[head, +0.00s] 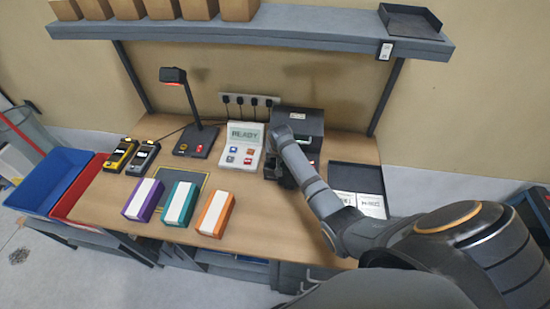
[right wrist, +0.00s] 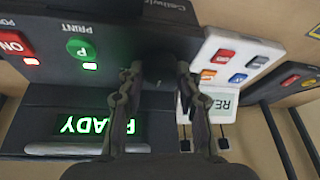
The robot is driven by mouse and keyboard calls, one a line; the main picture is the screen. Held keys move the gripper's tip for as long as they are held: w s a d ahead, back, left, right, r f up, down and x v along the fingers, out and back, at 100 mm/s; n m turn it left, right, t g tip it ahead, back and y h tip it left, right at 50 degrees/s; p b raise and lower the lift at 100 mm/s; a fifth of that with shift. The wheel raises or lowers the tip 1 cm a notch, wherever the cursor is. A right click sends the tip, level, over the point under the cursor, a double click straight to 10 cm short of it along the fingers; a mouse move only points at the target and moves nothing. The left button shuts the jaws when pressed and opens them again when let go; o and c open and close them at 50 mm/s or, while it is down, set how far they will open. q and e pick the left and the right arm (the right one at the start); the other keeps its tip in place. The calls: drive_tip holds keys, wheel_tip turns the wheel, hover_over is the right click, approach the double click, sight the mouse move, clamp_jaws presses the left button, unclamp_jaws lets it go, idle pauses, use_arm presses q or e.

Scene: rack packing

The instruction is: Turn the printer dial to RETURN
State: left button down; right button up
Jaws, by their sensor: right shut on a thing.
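The printer (head: 305,122) is a dark box at the back of the bench; its front panel (right wrist: 50,85) fills much of the right wrist view. The panel has a lit green PRINT button (right wrist: 84,50), a red ON switch (right wrist: 12,43) and a green READY display (right wrist: 90,125). My right gripper (right wrist: 158,75) is at the panel, beside the PRINT button, with its fingers closed on a dark knob, which I take to be the dial. The fingers and shadow hide most of the dial, so its setting cannot be read. My left gripper is not in view.
A white keypad unit (head: 243,145) showing READY stands just left of the printer. A dark tray (head: 357,178) with labelled cards lies to the right. Purple, teal and orange boxes (head: 214,213) stand along the bench front. A shelf (head: 250,32) hangs above.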

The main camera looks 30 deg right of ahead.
drive_tip(key=shift+r, duration=0.1)
drive_tip(key=o, duration=1.1)
drive_tip(key=shift+o, duration=0.2)
drive_tip(key=v, duration=1.2)
